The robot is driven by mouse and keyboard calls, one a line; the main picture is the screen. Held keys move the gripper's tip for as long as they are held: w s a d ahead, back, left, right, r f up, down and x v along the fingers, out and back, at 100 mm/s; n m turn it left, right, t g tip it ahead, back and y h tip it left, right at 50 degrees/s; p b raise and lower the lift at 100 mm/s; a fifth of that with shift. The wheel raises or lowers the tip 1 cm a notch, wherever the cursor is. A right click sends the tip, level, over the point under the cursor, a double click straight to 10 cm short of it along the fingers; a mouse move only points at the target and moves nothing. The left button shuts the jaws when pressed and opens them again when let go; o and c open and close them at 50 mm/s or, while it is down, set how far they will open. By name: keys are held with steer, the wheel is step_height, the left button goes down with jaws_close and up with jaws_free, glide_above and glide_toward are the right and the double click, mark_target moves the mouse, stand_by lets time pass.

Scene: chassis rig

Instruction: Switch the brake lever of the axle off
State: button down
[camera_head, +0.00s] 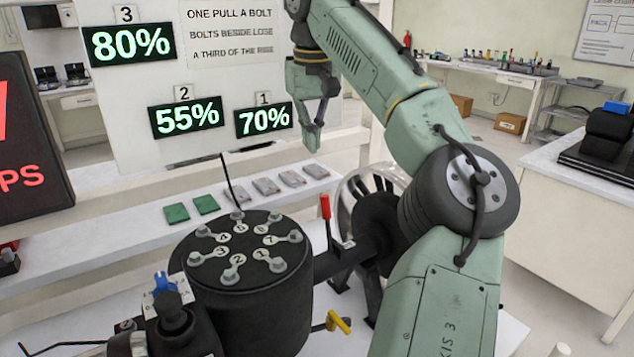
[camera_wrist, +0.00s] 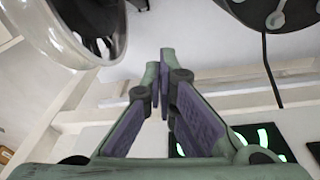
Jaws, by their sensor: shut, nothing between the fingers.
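A lever with a red grip (camera_head: 326,207) stands upright on the dark axle (camera_head: 345,258), just right of the black drum (camera_head: 250,310). A yellow-handled lever (camera_head: 338,322) sticks out low to the right of the drum. A blue-topped knob or lever (camera_head: 164,283) is at the drum's left. No label shows which is the brake lever. My gripper (camera_head: 313,140) is shut and empty, above and behind the red lever, in front of the white board. The wrist view shows its fingers (camera_wrist: 164,62) close together, with no lever visible between them.
Numbered bolts ring the drum top. A shiny wheel (camera_head: 352,188) is behind the axle; a rounded clear-rimmed part (camera_wrist: 100,45) shows in the wrist view. The white board (camera_head: 150,150) carries 80%, 55% and 70% displays. Green and grey plates lie on the shelf (camera_head: 110,235).

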steer(key=shift+f, duration=0.15)
glide_above(328, 223)
steer(key=w+a, duration=0.2)
steer(key=w, duration=0.3)
step_height(328, 223, down, 9)
steer(key=shift+s+d, duration=0.15)
steer(key=shift+s, duration=0.1)
